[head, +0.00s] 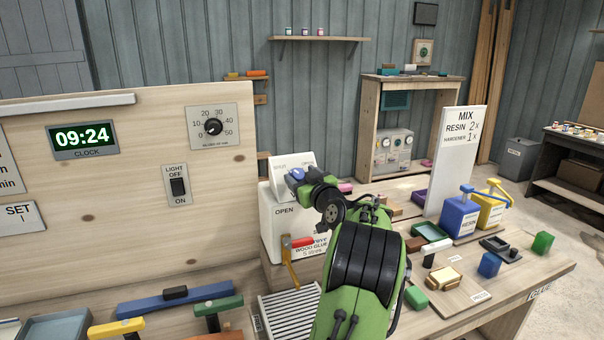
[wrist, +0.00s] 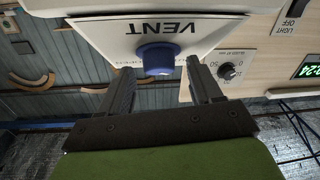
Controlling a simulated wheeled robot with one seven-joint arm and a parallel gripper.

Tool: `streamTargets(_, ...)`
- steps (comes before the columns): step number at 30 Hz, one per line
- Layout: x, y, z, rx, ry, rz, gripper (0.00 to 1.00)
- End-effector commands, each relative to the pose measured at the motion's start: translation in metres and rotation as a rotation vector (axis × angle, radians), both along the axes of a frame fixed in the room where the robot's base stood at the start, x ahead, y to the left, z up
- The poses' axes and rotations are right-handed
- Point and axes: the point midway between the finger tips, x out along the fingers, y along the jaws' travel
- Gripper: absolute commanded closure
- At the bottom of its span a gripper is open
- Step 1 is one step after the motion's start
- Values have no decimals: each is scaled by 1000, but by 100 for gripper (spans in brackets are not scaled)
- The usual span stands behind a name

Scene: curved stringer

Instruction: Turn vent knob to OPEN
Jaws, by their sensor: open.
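The vent knob (wrist: 158,58) is a blue knob on a white panel marked VENT (wrist: 200,30), upside down in the wrist view. My gripper (wrist: 160,68) is open, with one dark finger on each side of the knob in that view. Gaps show between the fingers and the knob; I cannot tell whether the tips reach past its face. In the head view my gripper (head: 301,186) is at the top of a white box (head: 283,228) with OPEN on its front. The knob's pointer direction cannot be read.
A wooden panel (head: 100,220) with a clock, a dial (head: 212,127) and a light switch (head: 178,187) stands left of the box. A red-and-orange lever (head: 290,258) is on the box's front. Right of my arm, the bench holds pumps (head: 461,217), blocks and trays.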

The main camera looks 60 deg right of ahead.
Motion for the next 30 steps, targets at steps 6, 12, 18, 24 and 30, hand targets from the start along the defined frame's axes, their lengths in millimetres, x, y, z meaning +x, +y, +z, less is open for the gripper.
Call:
streamTargets(6,2,-1,0,0,0,0,36)
streamTargets(12,2,-1,0,0,0,0,59)
streamTargets(18,2,-1,0,0,0,0,90)
streamTargets(24,2,-1,-1,4,-4,-7,92)
streamTargets(30,3,1,-1,34,-36,-51,92)
